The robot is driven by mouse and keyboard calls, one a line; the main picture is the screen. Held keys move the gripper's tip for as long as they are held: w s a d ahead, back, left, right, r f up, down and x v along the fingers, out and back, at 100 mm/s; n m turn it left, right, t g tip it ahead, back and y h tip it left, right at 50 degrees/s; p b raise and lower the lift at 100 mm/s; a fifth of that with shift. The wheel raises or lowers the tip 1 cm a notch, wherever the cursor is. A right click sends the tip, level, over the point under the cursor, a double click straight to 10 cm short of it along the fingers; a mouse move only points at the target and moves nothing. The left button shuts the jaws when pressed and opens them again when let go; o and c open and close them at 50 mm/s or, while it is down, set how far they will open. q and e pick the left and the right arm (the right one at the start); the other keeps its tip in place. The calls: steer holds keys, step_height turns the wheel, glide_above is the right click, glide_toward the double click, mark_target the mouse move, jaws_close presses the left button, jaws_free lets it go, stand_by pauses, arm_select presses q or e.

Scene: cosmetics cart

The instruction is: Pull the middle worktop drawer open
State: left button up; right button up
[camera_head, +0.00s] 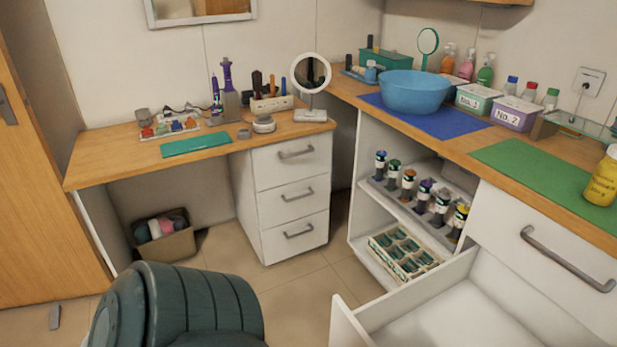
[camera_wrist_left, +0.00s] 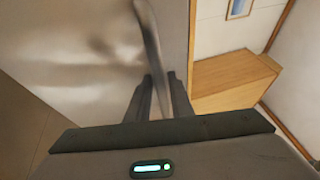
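In the head view, a white drawer (camera_head: 455,312) below the right-hand worktop stands pulled out, its bare interior showing. Its front face is mostly out of frame. The drawer above it (camera_head: 545,240), with a grey bar handle (camera_head: 567,258), is shut. In the left wrist view, my left gripper (camera_wrist_left: 161,78) has its fingers close on both sides of a grey metal bar handle (camera_wrist_left: 148,35) in front of a pale panel. It looks shut on this handle. Neither gripper shows in the head view, and my right gripper is not in view.
A dark green padded chair (camera_head: 180,305) stands at the lower left. An open shelf (camera_head: 395,205) with several bottles and a crate (camera_head: 405,255) is left of the open drawer. A white three-drawer unit (camera_head: 290,195) stands under the left desk. Floor (camera_head: 300,285) between is clear.

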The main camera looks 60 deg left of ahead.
arm_select(q)
steer(key=b+v, duration=0.2)
steer(key=v, duration=1.5)
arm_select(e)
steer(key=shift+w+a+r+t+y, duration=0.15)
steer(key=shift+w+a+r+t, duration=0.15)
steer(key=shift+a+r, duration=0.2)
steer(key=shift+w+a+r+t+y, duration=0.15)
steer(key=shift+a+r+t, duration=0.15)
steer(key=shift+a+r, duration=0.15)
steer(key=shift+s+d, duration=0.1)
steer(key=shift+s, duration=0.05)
